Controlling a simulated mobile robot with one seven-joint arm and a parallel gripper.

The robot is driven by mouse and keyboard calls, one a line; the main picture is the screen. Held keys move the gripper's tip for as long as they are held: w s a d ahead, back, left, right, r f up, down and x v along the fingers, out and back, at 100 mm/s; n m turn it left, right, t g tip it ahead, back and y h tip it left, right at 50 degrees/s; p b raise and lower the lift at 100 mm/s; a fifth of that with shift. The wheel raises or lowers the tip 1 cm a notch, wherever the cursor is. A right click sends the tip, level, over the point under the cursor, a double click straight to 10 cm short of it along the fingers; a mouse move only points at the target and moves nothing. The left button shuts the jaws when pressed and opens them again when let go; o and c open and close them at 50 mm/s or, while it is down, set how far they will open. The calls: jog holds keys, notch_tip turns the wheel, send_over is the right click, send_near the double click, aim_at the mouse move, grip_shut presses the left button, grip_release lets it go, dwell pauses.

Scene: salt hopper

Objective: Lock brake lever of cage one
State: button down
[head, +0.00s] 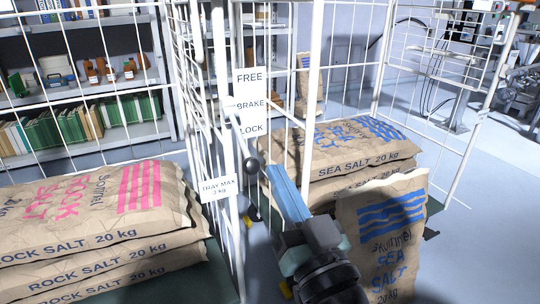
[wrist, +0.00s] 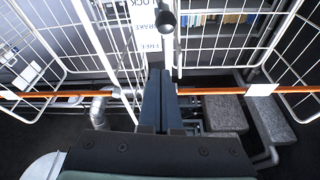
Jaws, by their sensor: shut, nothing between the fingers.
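The brake sign (head: 250,103) reads FREE, BRAKE, LOCK from top to bottom and hangs on the white cage wire. The brake lever (head: 240,136) is a thin white rod slanting down to a black ball knob (head: 252,165). The knob sits just below the word LOCK. My gripper (head: 272,170) is shut and empty, its fingertips just right of the knob. In the wrist view my gripper (wrist: 159,72) points toward the cage, with the knob (wrist: 167,20) beyond its tips. I cannot tell whether they touch. The sign (wrist: 144,28) appears upside down there.
Rock salt sacks (head: 90,215) are stacked at left, sea salt sacks (head: 340,150) behind and right. One upright sea salt sack (head: 385,235) stands close to my arm. A tray label (head: 218,187) hangs left of the lever. An orange bar (wrist: 220,91) crosses the wrist view.

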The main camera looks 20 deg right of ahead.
jog(key=shift+v, duration=1.35)
jog(key=shift+f, duration=0.1)
